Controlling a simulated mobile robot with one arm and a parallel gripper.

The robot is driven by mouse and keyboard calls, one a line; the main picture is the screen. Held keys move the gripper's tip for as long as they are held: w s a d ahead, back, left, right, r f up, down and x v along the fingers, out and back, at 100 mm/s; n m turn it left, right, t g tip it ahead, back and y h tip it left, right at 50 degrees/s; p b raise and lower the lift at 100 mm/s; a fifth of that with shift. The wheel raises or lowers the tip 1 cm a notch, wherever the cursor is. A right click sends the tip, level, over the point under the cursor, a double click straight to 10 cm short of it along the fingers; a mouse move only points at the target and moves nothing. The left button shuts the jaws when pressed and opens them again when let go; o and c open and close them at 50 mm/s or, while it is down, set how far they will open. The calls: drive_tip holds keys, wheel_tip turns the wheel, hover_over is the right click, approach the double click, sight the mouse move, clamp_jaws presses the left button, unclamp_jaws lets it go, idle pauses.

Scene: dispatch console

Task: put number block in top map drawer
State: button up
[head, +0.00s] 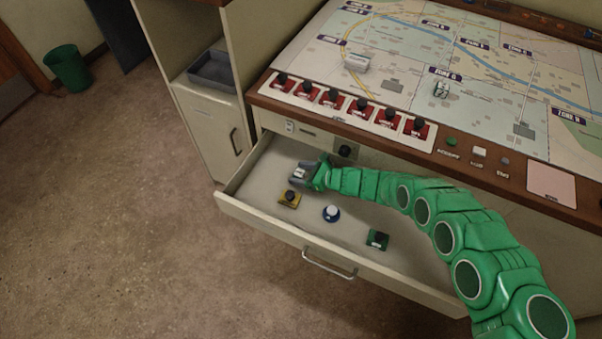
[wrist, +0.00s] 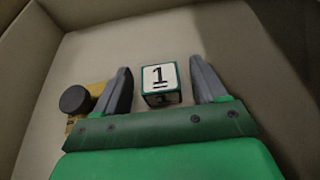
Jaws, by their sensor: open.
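The number block (wrist: 160,82), a small white-topped cube with green edges marked 1, sits on the floor of the open drawer. My gripper (wrist: 161,80) is open, with one finger on each side of the block and gaps showing on both sides. In the head view the block (head: 299,172) shows between the fingers of my gripper (head: 298,171), near the drawer's back left. The open map drawer (head: 262,217) is pulled out beneath the console top, its handle (head: 330,263) at the front.
Inside the drawer are a yellow piece with a dark knob (head: 289,198), a blue-and-white round piece (head: 331,213) and a green piece (head: 377,239). The map console with red switches (head: 361,109) overhangs the back. A grey tray (head: 211,70) sits on the left shelf.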

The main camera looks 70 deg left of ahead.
drive_tip(key=shift+r, duration=0.1)
drive_tip(key=v, duration=1.2)
idle(0.4)
